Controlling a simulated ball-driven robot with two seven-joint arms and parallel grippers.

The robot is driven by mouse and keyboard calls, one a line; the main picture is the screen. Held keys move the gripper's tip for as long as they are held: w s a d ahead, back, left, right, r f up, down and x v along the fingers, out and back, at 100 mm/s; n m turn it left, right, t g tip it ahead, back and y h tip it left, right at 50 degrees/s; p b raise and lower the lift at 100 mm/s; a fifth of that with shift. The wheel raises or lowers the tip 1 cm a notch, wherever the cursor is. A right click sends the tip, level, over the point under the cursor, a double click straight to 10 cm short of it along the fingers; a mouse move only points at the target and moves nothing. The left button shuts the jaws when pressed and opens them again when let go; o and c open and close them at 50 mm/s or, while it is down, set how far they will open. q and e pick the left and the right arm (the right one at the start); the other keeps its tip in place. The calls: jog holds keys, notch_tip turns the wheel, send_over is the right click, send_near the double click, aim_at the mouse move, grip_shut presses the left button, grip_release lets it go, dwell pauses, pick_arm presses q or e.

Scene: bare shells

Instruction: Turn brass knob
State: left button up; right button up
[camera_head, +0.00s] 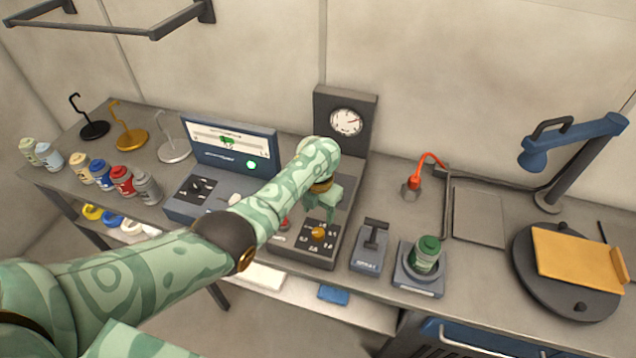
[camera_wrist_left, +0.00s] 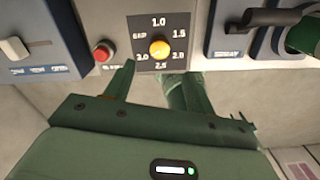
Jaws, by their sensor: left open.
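The brass knob (camera_head: 318,233) is a small round yellow knob on a dark dial plate marked with numbers, on the front of a grey unit with a round gauge. In the left wrist view the knob (camera_wrist_left: 159,48) sits at the upper middle, with 1.0 above it and 2.5 below. My left gripper (camera_head: 322,200) is open above and behind the knob in the head view. Its two green fingers also show in the left wrist view (camera_wrist_left: 155,88), apart and with nothing between them, not touching the knob. My right gripper is not in view.
A red button (camera_wrist_left: 103,51) is left of the dial. A lever unit (camera_head: 371,245) and a green canister (camera_head: 427,254) in a cradle stand to the right. A meter box (camera_head: 232,150) stands left. A blue lamp (camera_head: 572,145) and a round turntable (camera_head: 530,285) are at far right.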

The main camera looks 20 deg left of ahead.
pick_arm(q)
notch_tip(320, 180, up, 8)
jog(key=p, duration=0.2)
jog(key=shift+f, duration=0.25)
